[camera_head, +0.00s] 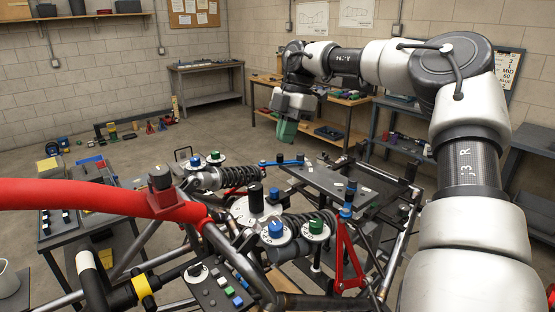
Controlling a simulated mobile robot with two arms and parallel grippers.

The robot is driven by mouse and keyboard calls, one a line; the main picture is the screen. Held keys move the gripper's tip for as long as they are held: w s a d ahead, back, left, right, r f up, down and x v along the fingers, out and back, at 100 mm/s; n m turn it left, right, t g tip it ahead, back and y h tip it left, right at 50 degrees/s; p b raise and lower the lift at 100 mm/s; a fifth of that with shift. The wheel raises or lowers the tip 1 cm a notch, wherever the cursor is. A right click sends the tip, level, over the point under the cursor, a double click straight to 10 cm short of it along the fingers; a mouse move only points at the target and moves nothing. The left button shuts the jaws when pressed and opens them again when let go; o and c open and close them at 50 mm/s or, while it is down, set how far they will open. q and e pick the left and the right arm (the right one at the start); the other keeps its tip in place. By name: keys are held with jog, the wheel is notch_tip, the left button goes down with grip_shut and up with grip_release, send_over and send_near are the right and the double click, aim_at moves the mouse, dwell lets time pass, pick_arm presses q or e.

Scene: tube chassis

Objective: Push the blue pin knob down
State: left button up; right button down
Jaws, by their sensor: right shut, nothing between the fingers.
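Several blue knobs show on the tube chassis, and I cannot tell for sure which is the pin knob. One blue knob (276,228) sits on a white dial at the front middle, beside a green knob (316,226). A smaller blue knob (346,212) stands upright at the right, above a red bracket. My right gripper (285,132), with green fingers, points down beyond the chassis, shut and empty, apart from all the knobs. My left gripper is out of view.
A thick red tube (90,195) crosses the left foreground. A dark flat plate (335,185) lies on the chassis below my right gripper. A black upright knob (256,192) stands near the middle. Workbenches (206,68) line the back wall, with open floor before them.

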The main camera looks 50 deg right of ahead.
jog(key=shift+v, duration=1)
jog(key=shift+w+a, duration=0.15)
jog(key=shift+a, duration=0.1)
